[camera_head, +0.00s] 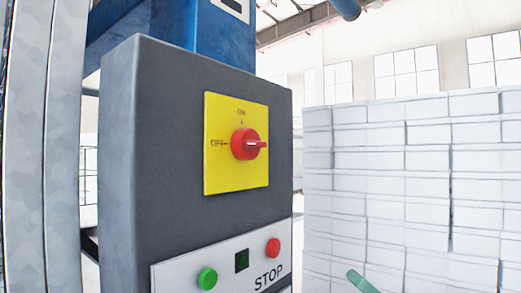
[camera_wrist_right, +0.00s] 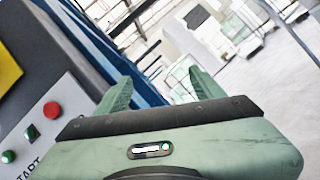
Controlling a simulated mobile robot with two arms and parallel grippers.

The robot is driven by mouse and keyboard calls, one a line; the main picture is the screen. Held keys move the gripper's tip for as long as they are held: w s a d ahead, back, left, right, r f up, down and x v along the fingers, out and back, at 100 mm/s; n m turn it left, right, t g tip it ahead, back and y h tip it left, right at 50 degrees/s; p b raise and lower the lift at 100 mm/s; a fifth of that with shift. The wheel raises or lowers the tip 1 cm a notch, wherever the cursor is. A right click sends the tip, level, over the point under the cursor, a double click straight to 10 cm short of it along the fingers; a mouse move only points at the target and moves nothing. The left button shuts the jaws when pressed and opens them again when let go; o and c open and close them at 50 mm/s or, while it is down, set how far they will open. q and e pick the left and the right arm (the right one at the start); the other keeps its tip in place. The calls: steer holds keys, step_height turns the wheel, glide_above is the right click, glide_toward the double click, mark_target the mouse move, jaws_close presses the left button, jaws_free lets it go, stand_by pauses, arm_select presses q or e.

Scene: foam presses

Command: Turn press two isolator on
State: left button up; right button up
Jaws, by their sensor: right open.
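The isolator is a red rotary knob (camera_head: 246,144) on a yellow square plate (camera_head: 222,178), mounted on a dark grey control box (camera_head: 165,150). The plate has ON at its top and OFF at its left. The knob's handle lies level, in line with the OFF mark, its bar sticking out to the right. My right gripper (camera_head: 362,282) shows only as a green tip at the bottom of the head view, below and right of the knob. In the right wrist view, my right gripper (camera_wrist_right: 162,88) is open and empty, with a corner of the yellow plate (camera_wrist_right: 8,68) at left.
Below the isolator, a pale panel (camera_head: 225,268) carries a green button (camera_head: 207,278), a dark indicator (camera_head: 242,260) and a red STOP button (camera_head: 273,247). Stacked white blocks (camera_head: 400,180) stand behind at right. A metal post (camera_head: 25,150) is at left.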

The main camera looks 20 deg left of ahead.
steer(key=s+a+r+n+g+y, duration=0.1)
steer(key=s+a+r+n+g, duration=0.15)
steer(key=r+n, duration=0.3)
steer(key=s+a+r+n+g+y, duration=0.1)
steer(key=s+a+r+n+g, duration=0.1)
steer(key=s+r+n, duration=0.35)
steer(key=s+a+r+n+g+y, duration=0.1)
steer(key=s+a+r+n+g, duration=0.2)
steer(key=r, duration=0.4)
steer(key=n+h, duration=0.3)
steer(key=n, duration=1.2)
glide_toward(258, 145)
steer(key=a, duration=0.3)
steer(key=x, duration=0.3)
steer(key=w+p+x, duration=0.1)
steer(key=x, duration=0.2)
steer(key=shift+a+r+p, duration=0.15)
steer(key=shift+p, duration=0.15)
arm_select(q)
steer(key=shift+w+r, duration=0.35)
steer(key=shift+r, duration=0.4)
arm_select(e)
steer(key=shift+w, duration=0.1)
steer(key=c, duration=1.4)
arm_select(q)
steer(key=shift+f, duration=0.1)
arm_select(e)
steer(key=shift+o, duration=0.2)
